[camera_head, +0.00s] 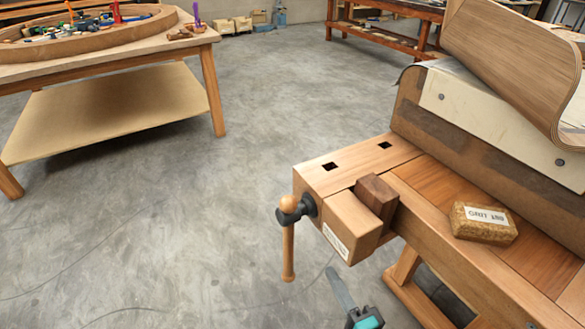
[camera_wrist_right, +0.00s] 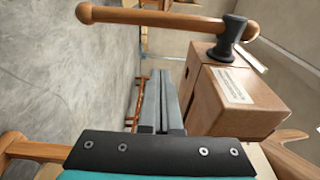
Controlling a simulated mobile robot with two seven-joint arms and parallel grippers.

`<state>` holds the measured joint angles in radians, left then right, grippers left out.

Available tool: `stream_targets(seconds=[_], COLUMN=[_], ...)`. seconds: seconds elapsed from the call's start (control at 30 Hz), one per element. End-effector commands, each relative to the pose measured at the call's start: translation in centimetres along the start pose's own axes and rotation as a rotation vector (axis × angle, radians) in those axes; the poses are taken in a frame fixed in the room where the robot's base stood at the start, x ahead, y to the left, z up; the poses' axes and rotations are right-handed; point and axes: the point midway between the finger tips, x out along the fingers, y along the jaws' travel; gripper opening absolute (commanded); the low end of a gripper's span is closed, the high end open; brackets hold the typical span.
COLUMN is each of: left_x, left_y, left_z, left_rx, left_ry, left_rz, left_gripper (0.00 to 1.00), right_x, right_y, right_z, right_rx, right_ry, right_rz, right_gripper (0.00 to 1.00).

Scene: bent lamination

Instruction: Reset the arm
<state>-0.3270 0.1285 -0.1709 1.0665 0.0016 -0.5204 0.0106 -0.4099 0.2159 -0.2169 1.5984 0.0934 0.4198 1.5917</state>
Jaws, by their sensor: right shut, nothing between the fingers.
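My right gripper (camera_head: 335,277) shows at the bottom of the head view, its teal and dark body at the frame edge. In the right wrist view its grey fingers (camera_wrist_right: 160,90) lie together with nothing between them. It is over the floor, just in front of the bench vise (camera_head: 352,227), and looks apart from it. The vise also shows in the right wrist view (camera_wrist_right: 225,95), beside the fingers. My left gripper is not in view.
The wooden workbench (camera_head: 440,240) carries a labelled cork block (camera_head: 484,222) and a large form (camera_head: 500,120) with a bent wood lamination (camera_head: 520,60). The vise handle (camera_head: 288,250) sticks out towards the floor. A table (camera_head: 120,62) stands at left; the floor between is clear.

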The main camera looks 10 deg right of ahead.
Motion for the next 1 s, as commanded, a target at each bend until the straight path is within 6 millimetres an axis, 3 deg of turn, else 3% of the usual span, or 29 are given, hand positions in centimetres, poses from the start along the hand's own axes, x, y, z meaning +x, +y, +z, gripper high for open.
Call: stream_targets(seconds=[0.17,0.27,0.37,0.5,0.7,0.9,1.0], left_x=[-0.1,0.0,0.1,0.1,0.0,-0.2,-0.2], left_y=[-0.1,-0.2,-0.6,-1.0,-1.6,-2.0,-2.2], left_z=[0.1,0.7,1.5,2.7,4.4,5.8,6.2], left_rx=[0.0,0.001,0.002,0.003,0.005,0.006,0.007], left_ry=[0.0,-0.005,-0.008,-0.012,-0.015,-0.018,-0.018], left_rz=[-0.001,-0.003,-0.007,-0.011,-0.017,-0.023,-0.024], left_gripper=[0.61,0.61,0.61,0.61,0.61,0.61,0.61], right_x=[-0.2,-1.0,-2.9,-7.2,-15.8,-24.3,-26.9], right_y=[1.6,5.2,10.3,17.6,25.6,29.8,30.5], right_z=[-0.2,-0.7,-1.4,-2.4,-3.2,-3.3,-3.3], right_rx=[-0.054,-0.183,-0.378,-0.667,-1.022,-1.239,-1.291], right_ry=[0.004,0.003,-0.027,-0.139,-0.439,-0.795,-0.918], right_rz=[0.051,0.163,0.333,0.59,0.913,1.106,1.145], right_gripper=[0.0,0.0,0.0,0.0,0.0,0.0,0.0])
